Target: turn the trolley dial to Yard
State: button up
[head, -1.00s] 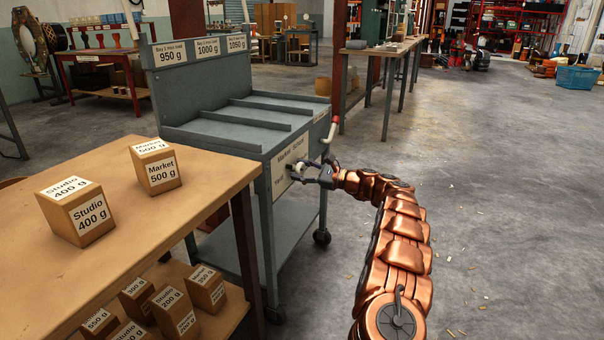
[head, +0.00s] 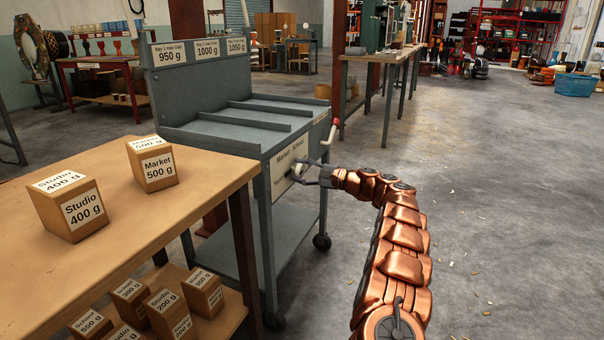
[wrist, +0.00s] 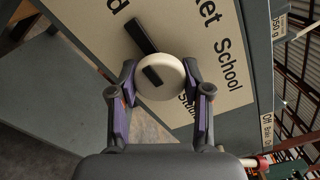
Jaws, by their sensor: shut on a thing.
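The trolley dial (wrist: 164,82) is a round cream knob with a black pointer bar, on a pale label plate (wrist: 217,62) on the trolley's end. In the wrist view its pointer leans to the upper left, closer to the word ending in "d" than to "ket" or "School". Other words are partly hidden behind my gripper. My gripper (wrist: 164,88) is shut on the dial, one finger on each side of the knob. In the head view my gripper (head: 310,173) reaches the plate from the right, and "Market School" shows along the plate's top.
The grey trolley (head: 225,125) has a red-handled crank (head: 334,130) just above and right of my gripper. A wooden table (head: 110,235) with labelled blocks stands close on the left. Open concrete floor (head: 500,200) lies to the right.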

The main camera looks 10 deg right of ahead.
jog(key=shift+a+f, duration=0.1)
jog(key=shift+a, duration=0.2)
jog(key=o, duration=1)
jog(key=shift+c, duration=0.2)
jog(key=shift+o, duration=0.9)
jog(key=shift+d, duration=0.1)
jog(key=shift+d, duration=0.1)
jog(key=v, duration=1.2)
